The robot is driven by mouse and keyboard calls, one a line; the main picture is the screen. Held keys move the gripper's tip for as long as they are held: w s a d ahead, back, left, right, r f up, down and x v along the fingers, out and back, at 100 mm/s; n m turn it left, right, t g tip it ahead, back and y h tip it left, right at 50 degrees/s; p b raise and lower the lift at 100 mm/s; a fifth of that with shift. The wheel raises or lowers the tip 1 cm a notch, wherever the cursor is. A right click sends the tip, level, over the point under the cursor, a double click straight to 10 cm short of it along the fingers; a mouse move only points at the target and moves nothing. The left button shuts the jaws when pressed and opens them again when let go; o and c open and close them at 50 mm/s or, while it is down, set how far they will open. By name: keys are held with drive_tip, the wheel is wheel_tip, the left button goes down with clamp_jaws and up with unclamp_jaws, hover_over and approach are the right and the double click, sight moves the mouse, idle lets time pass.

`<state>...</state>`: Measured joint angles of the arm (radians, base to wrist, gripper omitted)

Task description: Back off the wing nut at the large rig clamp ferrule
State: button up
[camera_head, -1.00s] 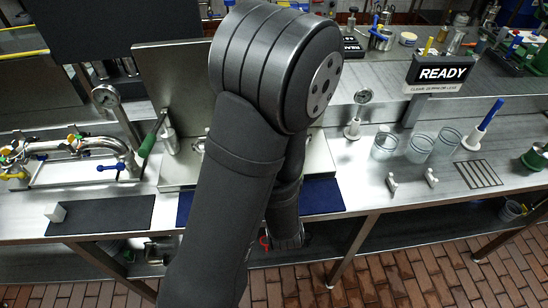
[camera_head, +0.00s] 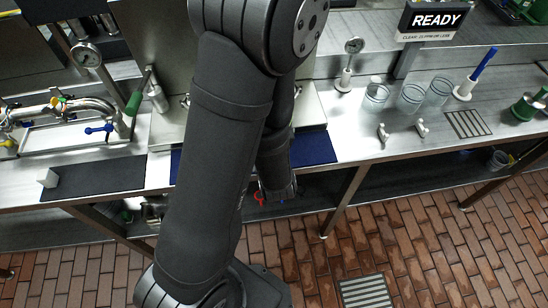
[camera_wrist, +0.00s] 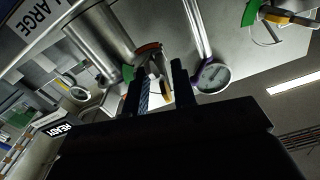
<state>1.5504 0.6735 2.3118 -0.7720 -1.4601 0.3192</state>
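In the wrist view, my gripper (camera_wrist: 158,78) has two dark fingers standing apart with a gap between them. Small orange, white and blue-striped parts show in and behind the gap, and I cannot tell that the fingers touch any of them. A wide steel cylinder (camera_wrist: 98,36) lies to the upper left, beside a label reading "LARGE" (camera_wrist: 42,18). A reddish band (camera_wrist: 149,48) shows just beyond the fingertips; I cannot tell whether it is the clamp. The wing nut cannot be made out clearly. In the head view, my arm covers the middle of the bench and my fingers cannot be made out.
A round gauge (camera_wrist: 213,77) is close to the right finger. In the head view, a pipe assembly with a green handle (camera_head: 133,103) stands at left. Clear beakers (camera_head: 410,97) and a gauge on a stand (camera_head: 345,78) are at right, under a READY sign (camera_head: 436,20).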

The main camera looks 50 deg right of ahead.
drive_tip(key=m, duration=0.4)
drive_tip(key=shift+m, duration=0.4)
drive_tip(key=m, duration=0.4)
drive_tip(key=shift+m, duration=0.4)
drive_tip(key=s+a+n, duration=1.3)
drive_tip(key=n, duration=0.5)
drive_tip(key=shift+s+a, duration=0.2)
drive_tip(key=shift+s, duration=0.05)
idle(2.2)
drive_tip(key=shift+f, duration=0.1)
